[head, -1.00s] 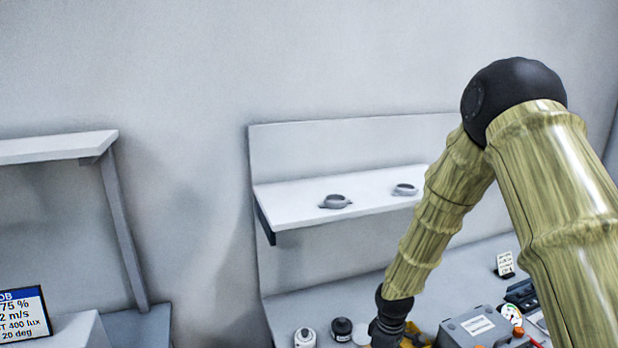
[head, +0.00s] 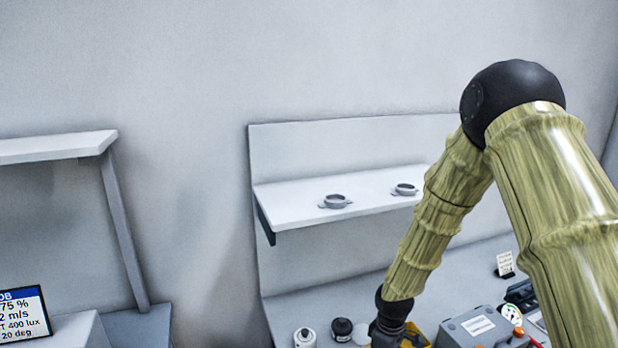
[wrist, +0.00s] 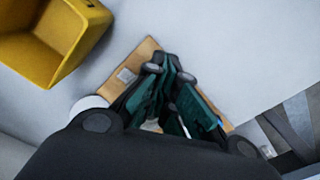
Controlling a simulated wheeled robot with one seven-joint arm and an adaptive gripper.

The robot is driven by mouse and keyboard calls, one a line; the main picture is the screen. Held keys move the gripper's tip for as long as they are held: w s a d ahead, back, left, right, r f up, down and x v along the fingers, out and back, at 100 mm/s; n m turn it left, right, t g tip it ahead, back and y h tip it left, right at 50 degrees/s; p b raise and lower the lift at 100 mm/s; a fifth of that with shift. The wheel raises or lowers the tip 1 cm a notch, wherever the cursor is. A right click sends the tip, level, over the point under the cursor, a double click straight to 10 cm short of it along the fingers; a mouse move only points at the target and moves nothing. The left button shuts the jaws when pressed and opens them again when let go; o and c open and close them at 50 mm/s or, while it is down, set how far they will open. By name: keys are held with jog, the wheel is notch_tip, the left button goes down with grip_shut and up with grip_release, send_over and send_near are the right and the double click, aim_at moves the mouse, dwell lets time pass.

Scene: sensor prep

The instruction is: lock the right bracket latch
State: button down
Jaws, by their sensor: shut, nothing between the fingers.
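Two grey ring-shaped pieces with small side tabs sit on the white wall shelf, a left ring (head: 336,202) and a right ring (head: 404,190). They may be the brackets; I cannot make out a latch on either. My gripper (wrist: 169,68) is shut and empty in the wrist view, its dark-and-teal fingers together above a brown board (wrist: 145,52). A small grey patch lies on the board beside the fingers. In the head view my gripper is low at the bottom edge, well below the shelf, and its fingertips are out of frame.
A yellow bin (wrist: 83,46) stands left of the board. On the bench, a white jar (head: 305,338), a black-topped jar (head: 341,328) and a grey case (head: 478,328) surround my arm. A small sign (head: 505,264) stands farther back. The wall shelf (head: 290,210) has bare space left of the rings.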

jog(key=shift+f+b, duration=0.35)
jog(key=shift+f, duration=0.5)
jog(key=shift+s+p, duration=0.4)
jog(key=shift+s, duration=0.2)
dwell(0.7)
jog(key=shift+s, duration=0.55)
dwell(0.5)
jog(key=shift+s+a+p, duration=0.7)
jog(key=shift+s+a, duration=0.05)
jog(key=shift+a, duration=0.05)
dwell(1.2)
jog(key=shift+s+a, duration=0.1)
jog(key=shift+a, duration=0.75)
dwell(0.8)
jog(key=shift+r+p, duration=0.1)
jog(key=shift+p, duration=0.25)
jog(key=shift+w+a+r+p, duration=0.1)
jog(key=shift+w+r+p, duration=0.05)
jog(key=shift+r+p, duration=1.15)
jog(key=shift+w+r+p, duration=0.1)
jog(key=shift+r+p, duration=0.75)
jog(key=shift+r, duration=0.8)
